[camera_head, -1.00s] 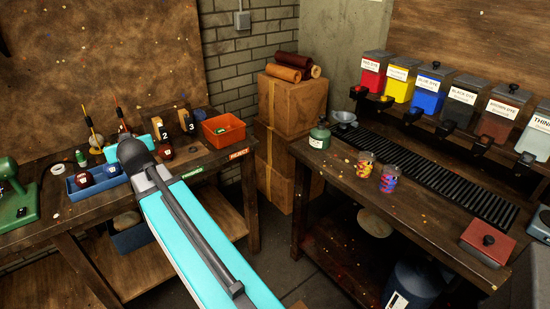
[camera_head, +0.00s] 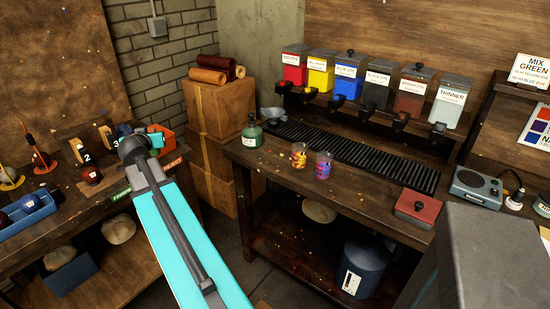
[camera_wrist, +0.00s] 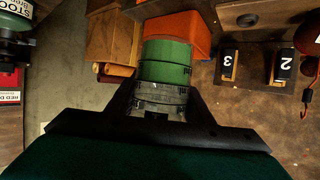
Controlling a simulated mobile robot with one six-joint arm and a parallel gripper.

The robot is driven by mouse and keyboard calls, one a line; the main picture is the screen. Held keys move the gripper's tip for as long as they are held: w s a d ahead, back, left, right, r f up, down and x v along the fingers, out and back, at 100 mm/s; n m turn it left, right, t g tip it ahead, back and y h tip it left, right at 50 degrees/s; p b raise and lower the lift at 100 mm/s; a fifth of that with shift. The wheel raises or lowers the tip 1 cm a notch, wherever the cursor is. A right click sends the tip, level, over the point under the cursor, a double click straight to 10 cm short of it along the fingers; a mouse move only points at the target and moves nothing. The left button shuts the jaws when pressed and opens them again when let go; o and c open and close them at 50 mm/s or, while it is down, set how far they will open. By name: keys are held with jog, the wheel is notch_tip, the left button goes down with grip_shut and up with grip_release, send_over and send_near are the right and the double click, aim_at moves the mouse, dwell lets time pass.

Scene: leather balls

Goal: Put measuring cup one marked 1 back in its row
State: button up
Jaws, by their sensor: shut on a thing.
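In the wrist view my gripper (camera_wrist: 160,108) is shut on a measuring cup (camera_wrist: 163,72), a clear cylinder with dark graduation lines and green in its far part. I cannot read a number on it. In the head view my arm hides the gripper and the held cup. Two similar small cups, a left one (camera_head: 299,155) and a right one (camera_head: 323,166), with red, yellow and blue patterns, stand side by side on the right bench, in front of the black ribbed mat (camera_head: 340,148).
On the right bench are a green bottle (camera_head: 251,132), a red box (camera_head: 417,207) and labelled dye dispensers (camera_head: 345,75). The left bench holds numbered blocks (camera_head: 80,150), a blue tray (camera_head: 30,220) and an orange bin (camera_head: 165,136). Stacked boxes (camera_head: 215,107) stand between the benches.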

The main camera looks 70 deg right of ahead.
jog(key=s+d+m+g+h, duration=0.1)
jog(key=s+d+m+g, duration=0.4)
jog(key=s+d, duration=1)
jog(key=s+d+f+m+g+h+b, duration=0.1)
jog(key=s+d+m+g, duration=0.4)
jog(key=s+d, duration=1.1)
jog(key=s+g, duration=0.1)
jog(key=s, duration=0.5)
jog(key=shift+s+f+g, duration=0.2)
jog(key=shift+s+g, duration=0.15)
jog(key=shift+g, duration=0.05)
jog(key=shift+d+f, duration=0.1)
jog(key=shift+f+p, duration=0.35)
jog(key=shift+f, duration=2.7)
jog(key=shift+f+p, duration=0.35)
jog(key=shift+f, duration=1.5)
jog(key=shift+f, duration=0.15)
